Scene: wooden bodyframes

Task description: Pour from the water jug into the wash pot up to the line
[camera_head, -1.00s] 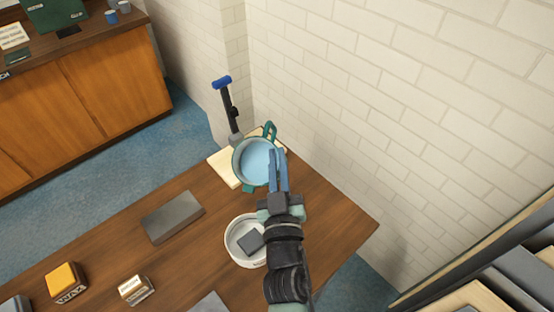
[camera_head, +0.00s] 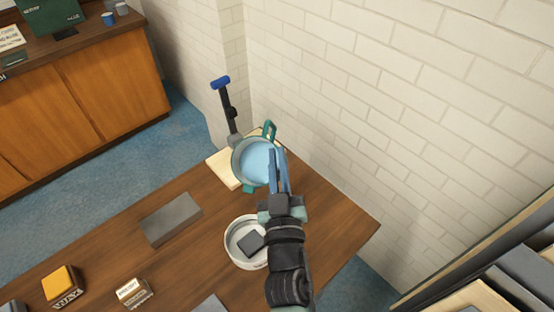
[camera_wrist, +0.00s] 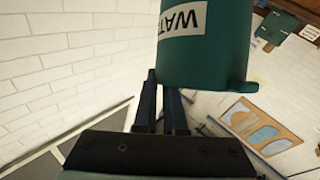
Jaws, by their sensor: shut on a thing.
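The water jug (camera_head: 237,165) is teal, with a green handle at its far side and light blue inside. It stands over the pale board in the head view; I cannot tell if it touches the board. In the wrist view the green jug (camera_wrist: 215,55) fills the top centre, its white label upside down and partly cut off. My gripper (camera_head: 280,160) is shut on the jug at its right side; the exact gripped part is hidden. The round white bowl (camera_head: 232,252), perhaps the wash pot, sits nearer, left of my wrist, with a dark block inside. No line is readable in it.
A pale board (camera_head: 222,172) and a black post with a blue handle (camera_head: 220,82) are by the jug. A grey slab (camera_head: 170,219), a yellow-topped block (camera_head: 62,282) and a small box (camera_head: 135,292) lie left. The brick wall (camera_head: 400,110) is close on the right.

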